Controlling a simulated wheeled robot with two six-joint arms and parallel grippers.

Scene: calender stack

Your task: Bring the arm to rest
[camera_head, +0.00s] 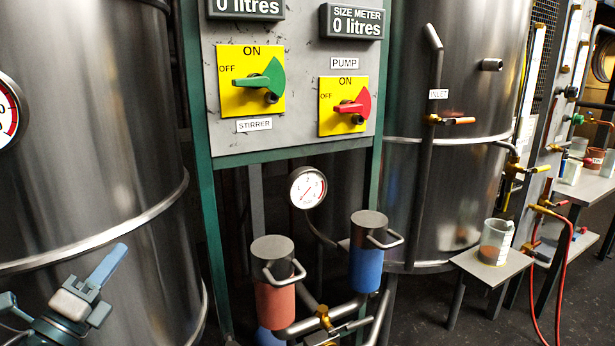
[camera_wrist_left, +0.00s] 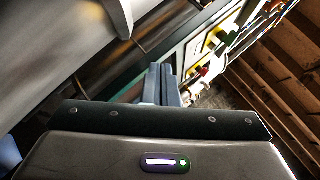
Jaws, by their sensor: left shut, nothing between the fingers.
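My left gripper (camera_head: 113,256) is at the lower left of the head view, in front of a large steel tank (camera_head: 100,130). Its blue-grey fingers point up and to the right, are shut together and hold nothing. In the left wrist view the same fingers (camera_wrist_left: 161,78) stand side by side, with the panel behind them. My right gripper is in neither view.
A switch panel (camera_head: 300,100) with green and red handles stands right of the left gripper. Below it are a gauge (camera_head: 308,188), a red cylinder (camera_head: 275,305) and a blue cylinder (camera_head: 366,270). A beaker (camera_head: 496,242) sits on a small stand at the right.

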